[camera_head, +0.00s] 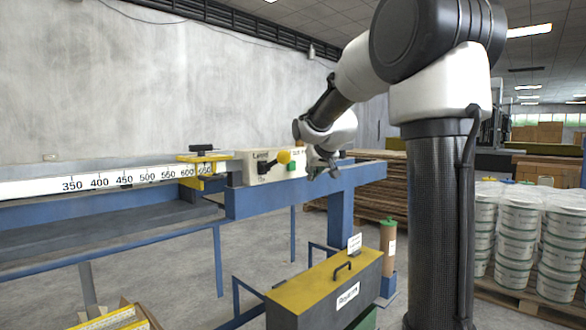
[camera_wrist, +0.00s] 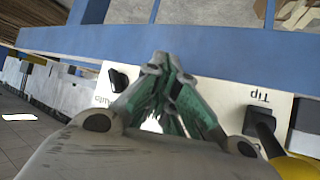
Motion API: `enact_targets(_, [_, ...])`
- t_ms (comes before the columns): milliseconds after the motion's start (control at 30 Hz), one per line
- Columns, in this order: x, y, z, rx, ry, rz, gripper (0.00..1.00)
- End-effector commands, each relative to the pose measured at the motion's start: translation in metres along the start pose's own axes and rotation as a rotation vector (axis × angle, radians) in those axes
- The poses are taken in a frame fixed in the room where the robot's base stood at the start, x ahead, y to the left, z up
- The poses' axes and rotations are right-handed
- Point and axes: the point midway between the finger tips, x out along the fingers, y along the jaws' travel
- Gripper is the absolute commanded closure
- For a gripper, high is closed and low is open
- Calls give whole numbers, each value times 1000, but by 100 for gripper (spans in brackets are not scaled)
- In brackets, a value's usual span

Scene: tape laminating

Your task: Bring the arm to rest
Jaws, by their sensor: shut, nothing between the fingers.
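My gripper (camera_head: 322,172) is at the end of my extended arm, at the right end of the blue machine frame (camera_head: 290,203) in the head view. The control box (camera_wrist: 238,97) lies behind the fingers, with a black knob (camera_wrist: 118,80) at left and a yellow knob (camera_wrist: 272,140) at right. Whether the fingers touch anything cannot be told.
A ruler rail (camera_head: 110,181) with a yellow stop (camera_head: 203,170) runs left. A yellow-topped box (camera_head: 325,285) with a handle stands in front, beside a brown cylinder (camera_head: 388,245). Stacked buckets (camera_head: 517,235) stand at right, wood boards (camera_head: 380,190) behind.

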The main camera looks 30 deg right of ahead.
Motion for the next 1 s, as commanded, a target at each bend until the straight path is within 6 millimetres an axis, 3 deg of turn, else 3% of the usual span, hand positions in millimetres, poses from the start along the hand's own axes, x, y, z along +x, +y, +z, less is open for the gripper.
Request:
enact_targets(500, [-2, 1, 2, -1, 0, -1, 100])
enact_targets(600, [-2, 2, 10, -7, -33, 2, 100])
enact_targets(667, [-1, 2, 28, -10, -93, 4, 100])
enact_targets(767, [-4, 3, 79, -16, -235, 6, 100])
enact_targets(867, [-38, 0, 141, -23, -395, 1, 100])
enact_targets(1000, [-113, -11, 223, -50, -576, -27, 100])
